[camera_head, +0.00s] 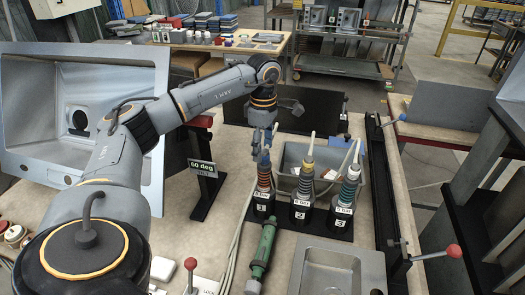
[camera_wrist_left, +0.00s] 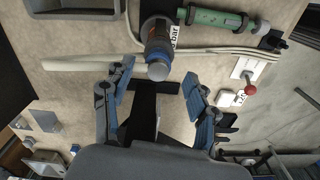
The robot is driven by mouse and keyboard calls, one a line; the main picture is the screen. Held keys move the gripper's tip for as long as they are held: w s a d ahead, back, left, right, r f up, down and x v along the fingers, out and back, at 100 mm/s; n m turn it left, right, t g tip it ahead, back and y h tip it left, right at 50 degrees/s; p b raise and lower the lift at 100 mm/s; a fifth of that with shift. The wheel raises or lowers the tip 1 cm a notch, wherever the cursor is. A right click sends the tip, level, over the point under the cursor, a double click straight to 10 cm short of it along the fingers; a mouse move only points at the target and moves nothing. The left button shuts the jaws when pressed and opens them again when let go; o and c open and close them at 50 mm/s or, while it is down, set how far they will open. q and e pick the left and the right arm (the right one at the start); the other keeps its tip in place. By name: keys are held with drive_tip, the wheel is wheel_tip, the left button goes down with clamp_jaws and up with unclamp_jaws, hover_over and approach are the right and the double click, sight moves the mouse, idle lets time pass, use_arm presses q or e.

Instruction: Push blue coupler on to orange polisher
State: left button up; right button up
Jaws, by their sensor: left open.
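A polisher with orange and blue bands (camera_head: 263,172) stands upright in the holder's slot 1. In the left wrist view the polisher (camera_wrist_left: 156,34) shows from above, with a grey end toward me. I cannot clearly tell the blue coupler from the polisher's blue band. My left gripper (camera_head: 267,136) is just above this polisher. Its fingers are spread and empty in the left wrist view (camera_wrist_left: 160,98), and the polisher's top lies slightly beyond the gap between them. My right gripper is not in view.
A green tool (camera_head: 262,252) lies in front. A "60 deg" stand (camera_head: 203,168) and large sink (camera_head: 75,150) are left. Another sink (camera_head: 337,268) is front right.

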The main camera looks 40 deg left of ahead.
sight(263, 151)
use_arm(q)
wheel_tip(263, 151, up, 6)
drive_tip(key=shift+w+f, duration=0.1)
drive_tip(key=shift+f, duration=0.05)
drive_tip(key=shift+r, duration=0.35)
drive_tip(key=shift+s+r, duration=0.15)
drive_tip(key=shift+s, duration=0.05)
drive_tip(key=shift+w, duration=0.15)
drive_tip(key=shift+a, duration=0.1)
